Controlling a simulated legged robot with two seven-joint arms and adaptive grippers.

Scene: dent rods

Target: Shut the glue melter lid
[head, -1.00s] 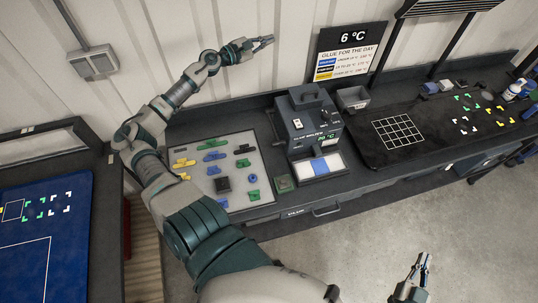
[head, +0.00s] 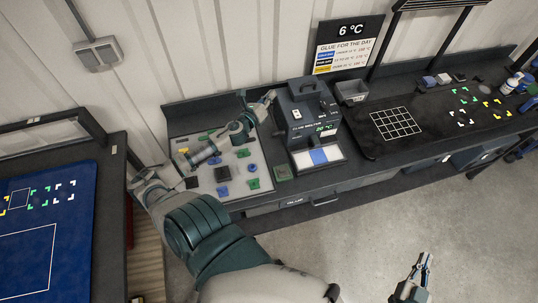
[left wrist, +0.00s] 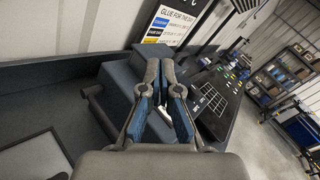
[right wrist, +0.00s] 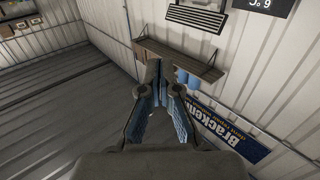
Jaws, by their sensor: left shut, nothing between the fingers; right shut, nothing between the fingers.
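The glue melter (head: 310,128) is a dark box on the bench with a lit temperature display on its front. Its lid (head: 302,88), with a handle, is at the top; I cannot tell its exact angle. My left gripper (head: 271,96) is shut and empty, close to the melter's left side near lid height. Contact is unclear. In the left wrist view, the shut fingers (left wrist: 160,66) are in front of the melter's blue-grey body (left wrist: 115,88), hiding part of it. My right gripper (head: 424,260) is shut and empty over the floor, far from the melter.
A light board (head: 262,184) with coloured parts lies left of the melter, partly under my left arm. A small grey bin (head: 350,92) stands to the melter's right, beside a black mat (head: 375,148). A temperature sign (head: 345,50) stands behind.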

